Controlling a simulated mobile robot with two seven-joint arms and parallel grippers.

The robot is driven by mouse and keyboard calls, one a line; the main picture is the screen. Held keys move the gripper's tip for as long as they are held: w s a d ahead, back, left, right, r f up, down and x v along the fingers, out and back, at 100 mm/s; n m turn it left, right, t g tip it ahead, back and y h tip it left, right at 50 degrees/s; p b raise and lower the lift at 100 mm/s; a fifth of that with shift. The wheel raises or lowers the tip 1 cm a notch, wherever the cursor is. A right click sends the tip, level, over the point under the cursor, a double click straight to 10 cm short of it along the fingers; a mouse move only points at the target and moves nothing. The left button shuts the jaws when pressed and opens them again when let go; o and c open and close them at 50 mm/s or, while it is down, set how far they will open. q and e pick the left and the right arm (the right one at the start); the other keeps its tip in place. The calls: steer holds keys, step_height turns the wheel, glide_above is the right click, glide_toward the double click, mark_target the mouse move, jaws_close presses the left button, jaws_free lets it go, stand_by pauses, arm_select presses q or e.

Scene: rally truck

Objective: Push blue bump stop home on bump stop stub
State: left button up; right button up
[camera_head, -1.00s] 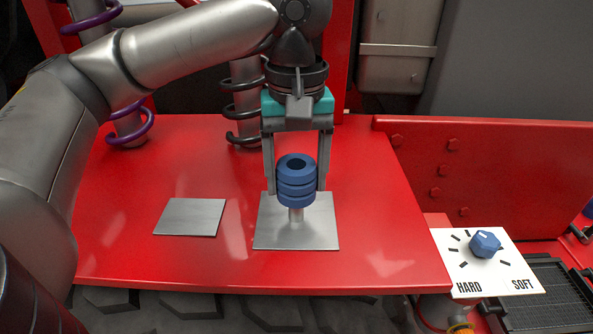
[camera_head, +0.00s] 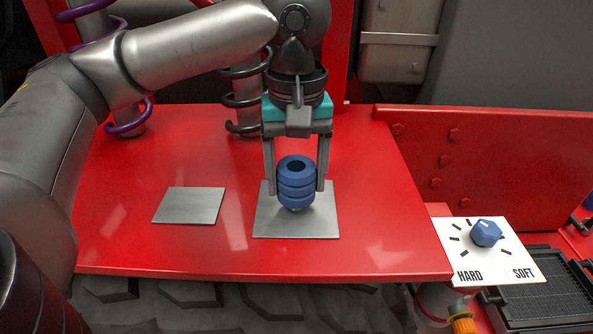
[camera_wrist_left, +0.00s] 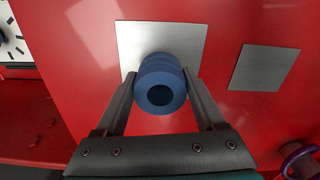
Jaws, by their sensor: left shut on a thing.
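The blue bump stop (camera_head: 296,184) is a ribbed blue cylinder with a hole in its top. It stands upright over the middle of a grey metal plate (camera_head: 268,222) on the red panel. My left gripper (camera_head: 296,188) is shut on it, one finger on each side. The left wrist view shows the bump stop (camera_wrist_left: 160,80) between the two fingers (camera_wrist_left: 160,84), with the plate (camera_wrist_left: 130,40) behind it. The stub is hidden by the bump stop now. Whether the bump stop touches the plate is hard to tell. My right gripper is not in view.
A second bare metal plate (camera_head: 189,205) lies to the left on the red panel (camera_head: 370,235). A white HARD/SOFT dial plate (camera_head: 480,258) with a blue knob (camera_head: 486,233) is at the right. Coil springs (camera_head: 240,100) stand behind the panel.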

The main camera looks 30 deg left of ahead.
arm_select(q)
steer(key=shift+f, duration=0.95)
steer(key=o, duration=1.5)
step_height(320, 180, up, 15)
steer(key=shift+r+p, duration=0.1)
steer(key=shift+p, duration=0.95)
